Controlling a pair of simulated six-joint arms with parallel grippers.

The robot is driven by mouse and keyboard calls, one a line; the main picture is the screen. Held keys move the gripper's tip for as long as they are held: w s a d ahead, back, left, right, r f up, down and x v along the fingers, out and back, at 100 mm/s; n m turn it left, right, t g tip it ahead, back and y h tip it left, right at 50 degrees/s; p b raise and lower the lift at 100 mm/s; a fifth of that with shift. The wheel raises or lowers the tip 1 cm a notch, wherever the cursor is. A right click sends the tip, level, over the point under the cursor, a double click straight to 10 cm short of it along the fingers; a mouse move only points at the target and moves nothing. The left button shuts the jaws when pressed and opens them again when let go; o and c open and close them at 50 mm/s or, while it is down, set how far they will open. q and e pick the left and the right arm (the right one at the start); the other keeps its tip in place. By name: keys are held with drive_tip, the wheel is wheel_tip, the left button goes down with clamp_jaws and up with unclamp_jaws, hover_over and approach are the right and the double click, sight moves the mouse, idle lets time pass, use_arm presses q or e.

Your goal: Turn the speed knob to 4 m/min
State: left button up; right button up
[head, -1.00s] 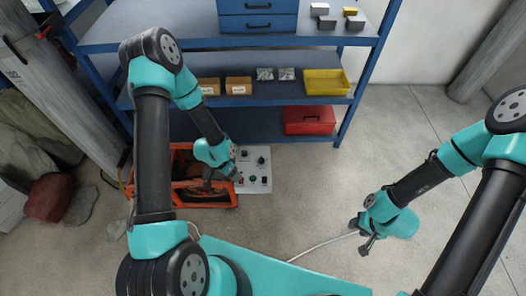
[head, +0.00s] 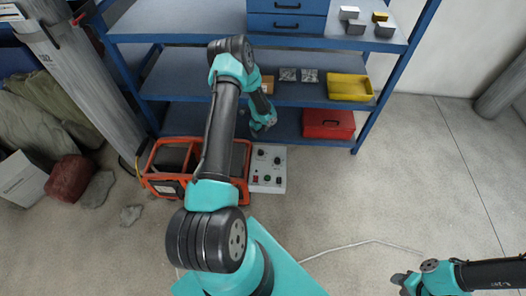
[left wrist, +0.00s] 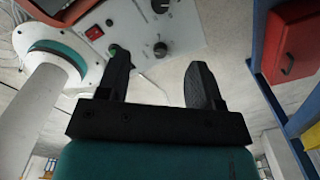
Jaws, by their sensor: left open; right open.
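A grey control box (head: 268,176) stands on the floor, with black knobs on its upper part and red and green buttons below. In the left wrist view its panel (left wrist: 135,30) shows one black knob (left wrist: 160,49) just beyond the gap between my fingers, and another knob (left wrist: 160,6) at the top edge. I cannot read the labels to tell which is the speed knob. My left gripper (left wrist: 158,78) is open and empty, apart from the panel. In the head view it is above the box's far edge (head: 263,133). My right gripper (head: 398,283) is open, far off at lower right.
An orange-framed unit (head: 165,185) stands left of the control box. A blue shelf (head: 200,88) behind holds a red case (head: 328,124) and a yellow bin (head: 349,88). A pale cable (head: 345,246) lies on the floor. Floor right of the box is clear.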

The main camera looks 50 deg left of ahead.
sight(260, 151)
use_arm(q)
wheel_tip(260, 151, down, 17)
drive_tip(key=shift+f, duration=0.2)
idle(0.7)
drive_tip(key=shift+c, duration=0.2)
drive_tip(key=c, duration=0.9)
